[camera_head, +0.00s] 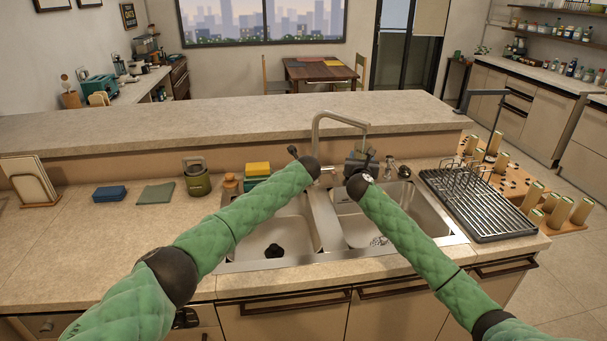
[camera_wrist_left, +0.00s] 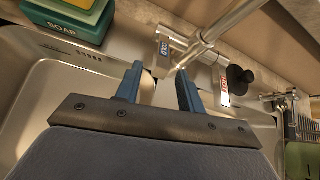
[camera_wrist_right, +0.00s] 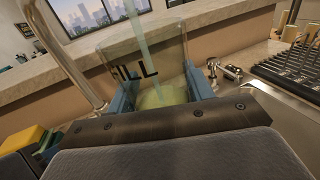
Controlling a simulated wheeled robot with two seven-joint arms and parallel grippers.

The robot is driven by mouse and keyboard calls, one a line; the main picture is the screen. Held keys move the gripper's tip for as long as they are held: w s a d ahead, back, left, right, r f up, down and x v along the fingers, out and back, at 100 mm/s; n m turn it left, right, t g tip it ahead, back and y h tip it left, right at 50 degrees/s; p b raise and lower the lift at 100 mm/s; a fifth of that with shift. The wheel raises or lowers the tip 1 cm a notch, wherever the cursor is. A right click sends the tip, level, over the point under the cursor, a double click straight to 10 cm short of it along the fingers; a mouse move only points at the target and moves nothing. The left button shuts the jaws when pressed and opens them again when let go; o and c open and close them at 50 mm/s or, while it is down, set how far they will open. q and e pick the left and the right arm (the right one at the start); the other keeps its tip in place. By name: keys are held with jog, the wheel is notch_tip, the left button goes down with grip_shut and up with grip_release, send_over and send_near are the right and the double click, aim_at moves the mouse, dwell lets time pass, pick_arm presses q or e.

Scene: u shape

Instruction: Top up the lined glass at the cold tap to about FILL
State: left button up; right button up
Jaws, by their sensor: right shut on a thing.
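My right gripper (camera_wrist_right: 160,97) is shut on a clear glass (camera_wrist_right: 115,62). Dark lettering on its wall reads "ILL", with the first letter cut off. A pale stream runs down into the glass, and yellowish-green liquid (camera_wrist_right: 165,98) lies low in it, below the lettering. In the head view the glass is largely hidden beneath the tap spout (camera_head: 340,117). My left gripper (camera_wrist_left: 158,75) is open at the tap's base, by a label reading COLD (camera_wrist_left: 163,48); nothing shows clearly between its fingers. A red-marked HOT label (camera_wrist_left: 224,90) and black knob (camera_wrist_left: 240,78) are on the right.
A double steel sink (camera_head: 340,255) lies below both arms. A dark drying rack (camera_head: 480,205) is on the right.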

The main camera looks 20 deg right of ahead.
pick_arm(q)
jog(key=v, duration=0.8)
jog(key=shift+s+r, duration=0.15)
jog(key=shift+s, duration=0.05)
dwell(3.2)
